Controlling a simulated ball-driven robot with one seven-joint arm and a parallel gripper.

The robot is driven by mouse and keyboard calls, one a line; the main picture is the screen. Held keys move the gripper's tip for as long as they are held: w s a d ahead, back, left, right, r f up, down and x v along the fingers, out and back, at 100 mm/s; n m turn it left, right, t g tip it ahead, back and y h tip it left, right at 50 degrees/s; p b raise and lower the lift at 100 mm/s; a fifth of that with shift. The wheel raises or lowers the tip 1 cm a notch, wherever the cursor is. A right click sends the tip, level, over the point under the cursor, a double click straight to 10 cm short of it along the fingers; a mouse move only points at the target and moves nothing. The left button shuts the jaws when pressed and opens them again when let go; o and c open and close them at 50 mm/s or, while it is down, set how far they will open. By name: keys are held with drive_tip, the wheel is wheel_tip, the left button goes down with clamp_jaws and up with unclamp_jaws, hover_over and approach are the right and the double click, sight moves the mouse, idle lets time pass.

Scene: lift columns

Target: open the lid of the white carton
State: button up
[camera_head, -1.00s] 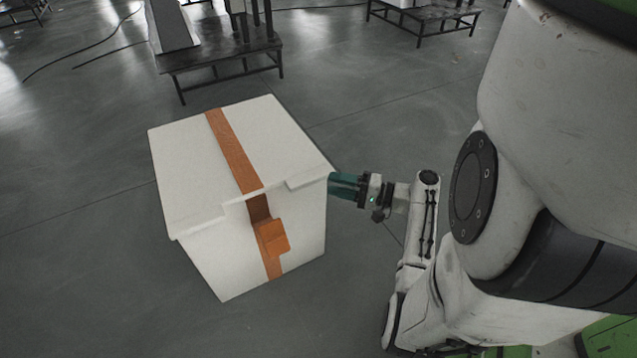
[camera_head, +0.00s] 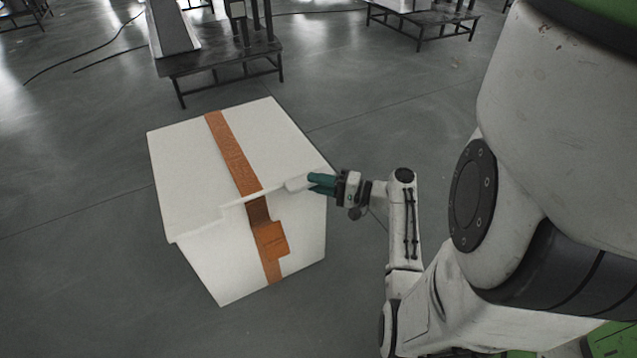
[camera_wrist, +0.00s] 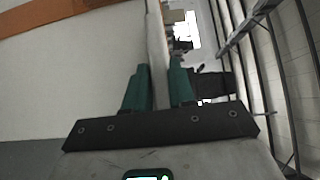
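The white carton (camera_head: 305,235) stands on the floor, left of my arm. Its lid (camera_head: 185,170) lies flat and closed on top, with an orange-brown strap (camera_head: 230,155) running over it and down the front to a clasp (camera_head: 271,240). My gripper (camera_head: 312,182) is at the lid's front right edge. In the wrist view, the teal fingers of my gripper (camera_wrist: 160,80) stand close on either side of the lid's pale rim (camera_wrist: 156,40), which fills the gap between them. The contact at the fingertips is partly hidden.
A dark low table (camera_head: 215,58) with metal parts stands behind the carton, and another table (camera_head: 425,18) stands further back. Cables (camera_head: 85,55) lie on the floor at the upper left. The floor around the carton is clear.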

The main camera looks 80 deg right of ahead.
clamp_jaws()
